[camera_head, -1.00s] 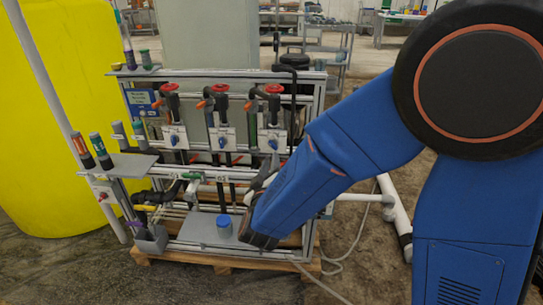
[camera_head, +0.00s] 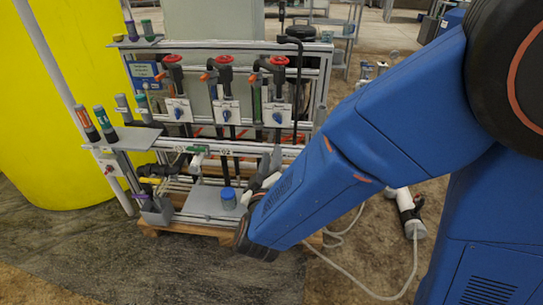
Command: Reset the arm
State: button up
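My blue arm reaches in from the right of the head view, its dark wrist end low in front of the skid. Part of my gripper (camera_head: 270,172) shows as grey and white pieces behind the forearm, near the skid's right side. The forearm hides most of it, and I cannot see whether its fingers are open or shut. The fertigation skid (camera_head: 235,148) stands ahead on a pallet, with several red-topped valves (camera_head: 225,60) and blue knobs on white plates.
A blue-capped jar (camera_head: 228,198) stands on a grey lower shelf (camera_head: 200,201), close left of my wrist. Several coloured cartridges (camera_head: 105,122) stand on the left side shelf (camera_head: 135,138). A yellow tank (camera_head: 35,130) is at left. A pale hose (camera_head: 375,293) lies on the floor at right.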

jog(key=shift+w, duration=0.1)
jog(key=w+d+r+m+g+y, duration=0.3)
jog(key=d+r+g+y, duration=0.25)
jog(key=d, duration=0.35)
jog(key=s+d+f+m+g+h, duration=0.1)
jog(key=s+d+m+g+h, duration=0.1)
jog(key=s+d, duration=0.9)
jog(key=s+d+f+m+g+h, duration=0.2)
jog(key=s+d+g, duration=0.3)
jog(key=s+d, duration=0.7)
jog(key=shift+s+d+m+g+h, duration=0.15)
jog(key=shift+d+m+g+h, duration=0.25)
jog(key=shift+d+m, duration=0.4)
